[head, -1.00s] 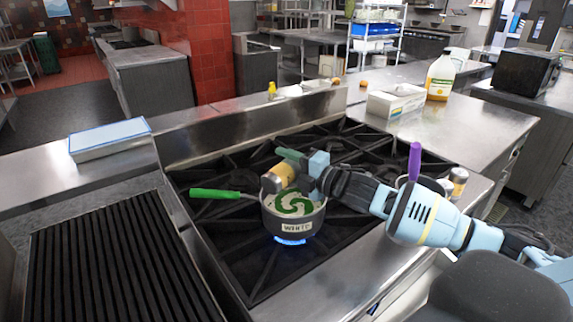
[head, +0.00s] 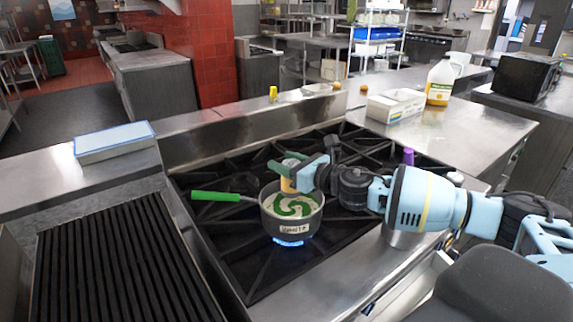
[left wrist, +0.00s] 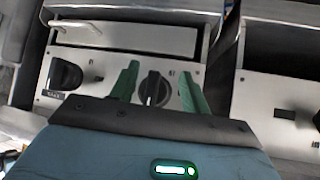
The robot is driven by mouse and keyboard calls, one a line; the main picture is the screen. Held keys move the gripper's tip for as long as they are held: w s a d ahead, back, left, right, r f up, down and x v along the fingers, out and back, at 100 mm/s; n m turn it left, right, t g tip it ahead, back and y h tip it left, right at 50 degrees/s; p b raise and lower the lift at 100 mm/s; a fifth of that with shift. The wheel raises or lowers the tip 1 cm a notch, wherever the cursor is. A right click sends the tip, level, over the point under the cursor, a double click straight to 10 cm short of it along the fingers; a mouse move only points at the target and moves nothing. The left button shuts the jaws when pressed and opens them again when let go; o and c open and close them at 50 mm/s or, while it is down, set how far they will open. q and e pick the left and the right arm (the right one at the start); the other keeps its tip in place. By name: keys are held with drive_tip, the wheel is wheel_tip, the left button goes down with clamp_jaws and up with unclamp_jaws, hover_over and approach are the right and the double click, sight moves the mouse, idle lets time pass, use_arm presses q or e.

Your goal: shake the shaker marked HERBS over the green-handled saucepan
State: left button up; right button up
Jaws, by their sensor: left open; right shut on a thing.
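The green-handled saucepan (head: 283,226) stands on the stove over a blue flame. Its handle points left. It holds a pale mixture with a green swirl on top, and its front label seems to read WHITE. My right gripper (head: 287,172), in the head view, is shut on a small shaker (head: 288,185) with an amber body. It holds the shaker roughly upright above the pan's back rim. I cannot read the shaker's marking, and the fingers cover part of it. My left gripper (left wrist: 157,76) is open and empty in the left wrist view, facing a panel with dark knobs.
A purple handle (head: 408,157) and a metal pot (head: 402,239) show partly behind my right arm. Another shaker's top (head: 456,178) is beside them. A white box (head: 395,106) and a jug (head: 440,82) stand on the right counter. A ridged grill (head: 120,255) lies left.

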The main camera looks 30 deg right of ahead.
drive_tip(key=shift+r, duration=0.15)
drive_tip(key=shift+r, duration=2)
